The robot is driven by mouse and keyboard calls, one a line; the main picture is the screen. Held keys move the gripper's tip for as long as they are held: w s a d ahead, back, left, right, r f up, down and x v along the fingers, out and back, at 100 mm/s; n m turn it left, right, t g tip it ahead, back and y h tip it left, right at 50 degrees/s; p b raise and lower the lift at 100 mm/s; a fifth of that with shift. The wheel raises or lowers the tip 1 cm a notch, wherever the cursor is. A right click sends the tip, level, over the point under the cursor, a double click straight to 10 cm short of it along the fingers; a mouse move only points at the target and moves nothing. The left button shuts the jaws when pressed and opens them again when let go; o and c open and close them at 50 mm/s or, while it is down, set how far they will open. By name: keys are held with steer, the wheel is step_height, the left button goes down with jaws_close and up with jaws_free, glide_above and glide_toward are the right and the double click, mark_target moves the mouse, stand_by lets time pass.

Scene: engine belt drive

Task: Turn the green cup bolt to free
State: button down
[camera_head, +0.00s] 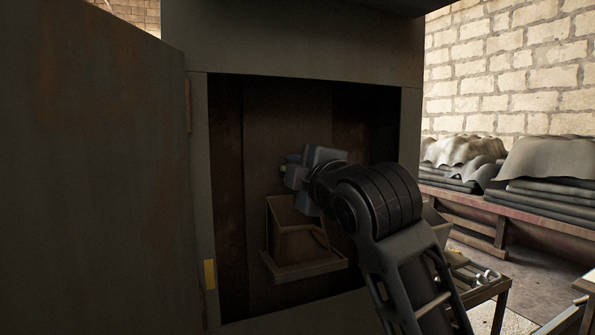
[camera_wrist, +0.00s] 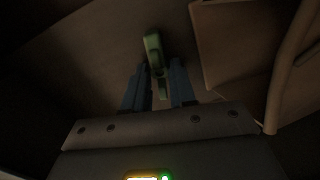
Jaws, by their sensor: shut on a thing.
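The green cup bolt (camera_wrist: 153,44) shows in the wrist view as a dim green piece that runs between the two blue fingers of my gripper (camera_wrist: 159,74). My gripper is shut on it, though the dark hides the exact contact. In the head view my gripper (camera_head: 290,166) reaches inside a dark metal cabinet, and a small greenish spot (camera_head: 283,170) shows at its fingers. My own wrist hides most of the bolt there. I cannot tell how far the bolt is turned.
The cabinet (camera_head: 300,48) has an open door (camera_head: 95,170) at the left. A brown open box (camera_head: 300,245) on a small ledge sits just below my gripper, and it also shows at the right of the wrist view (camera_wrist: 235,45). A bench with stacked sheets (camera_head: 545,185) stands at the right.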

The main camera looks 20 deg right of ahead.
steer(key=shift+n, duration=1.1)
steer(key=c, duration=0.9)
jaws_free()
steer(key=shift+s, duration=0.1)
steer(key=s+b, duration=0.1)
steer(key=s, duration=0.6)
steer(key=shift+s, duration=0.3)
steer(key=shift+f+b, duration=0.15)
steer(key=shift+b, duration=0.15)
